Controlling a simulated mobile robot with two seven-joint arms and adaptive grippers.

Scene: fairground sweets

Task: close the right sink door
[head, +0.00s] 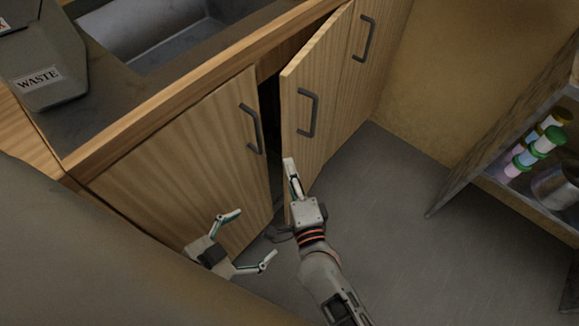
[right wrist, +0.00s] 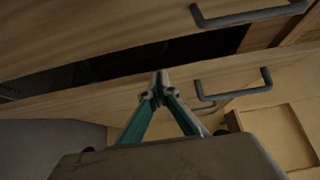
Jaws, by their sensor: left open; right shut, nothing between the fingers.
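The right sink door (head: 305,78) is light wood with a dark bar handle (head: 308,112) and stands ajar. A dark gap shows between its free edge and the left door (head: 190,165), which looks shut. My right gripper (head: 290,166) is shut and empty, with its tips at the ajar door's outer side near the free edge, below the handle. In the right wrist view the tips (right wrist: 160,78) overlap the door (right wrist: 100,105) beside the dark gap; contact cannot be told. My left gripper (head: 255,234) is open and empty, low in front of the left door.
The sink basin (head: 160,30) is set in the counter above, with a waste bin (head: 42,60) at the left. Another door panel (head: 385,30) with a handle is further right. A shelf unit (head: 505,190) with coloured jars stands at the right. The floor (head: 400,240) between is clear.

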